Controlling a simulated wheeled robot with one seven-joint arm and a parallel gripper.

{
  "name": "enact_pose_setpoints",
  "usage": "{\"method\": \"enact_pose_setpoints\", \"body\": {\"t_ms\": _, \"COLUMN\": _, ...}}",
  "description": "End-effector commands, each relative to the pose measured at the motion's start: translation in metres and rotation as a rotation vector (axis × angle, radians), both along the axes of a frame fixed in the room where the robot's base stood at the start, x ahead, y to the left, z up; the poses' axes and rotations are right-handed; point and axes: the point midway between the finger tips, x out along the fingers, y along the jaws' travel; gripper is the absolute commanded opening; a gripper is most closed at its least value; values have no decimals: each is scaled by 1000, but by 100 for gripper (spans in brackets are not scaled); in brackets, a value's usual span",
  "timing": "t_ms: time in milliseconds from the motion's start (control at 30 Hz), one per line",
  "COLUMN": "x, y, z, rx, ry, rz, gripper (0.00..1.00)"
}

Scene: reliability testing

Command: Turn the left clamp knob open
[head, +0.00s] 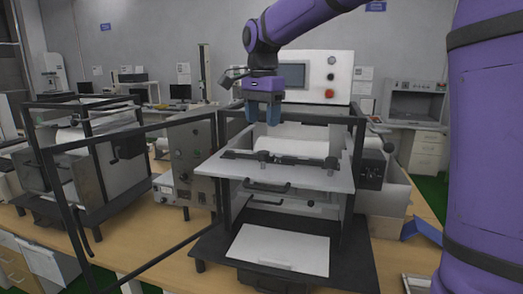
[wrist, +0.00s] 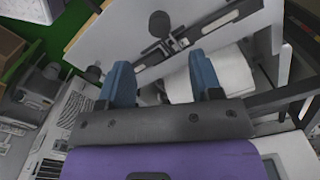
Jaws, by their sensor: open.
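The machine has a white plate (head: 300,178) with a dark clamp bar across it. Two small dark clamp knobs stand on the bar: the left one (head: 263,158) and the right one (head: 330,163). My gripper (head: 262,118) hangs above the plate, pointing down, with its two blue fingers apart. It is open and empty, above the left knob in the picture and not touching it. In the wrist view my fingers (wrist: 161,75) show spread, and a dark round knob (wrist: 160,23) stands on the bar beyond them. I cannot tell which knob that is.
A white roll (head: 300,140) lies behind the bar. A black frame (head: 357,150) surrounds the plate. An open dark-framed door (head: 95,175) stands out to the left. A control box with a red button (head: 329,93) is behind. The space just above the plate looks clear.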

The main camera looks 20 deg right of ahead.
Motion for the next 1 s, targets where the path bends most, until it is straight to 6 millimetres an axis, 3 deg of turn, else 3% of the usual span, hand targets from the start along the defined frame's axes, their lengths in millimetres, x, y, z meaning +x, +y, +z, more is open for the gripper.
{"method": "enact_pose_setpoints", "body": {"t_ms": 300, "x": -1, "y": 0, "z": -57, "rx": -1, "ry": 4, "rz": 1, "gripper": 59}}
{"method": "enact_pose_setpoints", "body": {"t_ms": 500, "x": -1, "y": 0, "z": -80, "rx": 0, "ry": 1, "rz": 1, "gripper": 59}}
{"method": "enact_pose_setpoints", "body": {"t_ms": 933, "x": -1, "y": 0, "z": -88, "rx": 0, "ry": 0, "rz": 1, "gripper": 59}}
{"method": "enact_pose_setpoints", "body": {"t_ms": 1000, "x": -1, "y": 0, "z": -88, "rx": 0, "ry": 0, "rz": 1, "gripper": 43}}
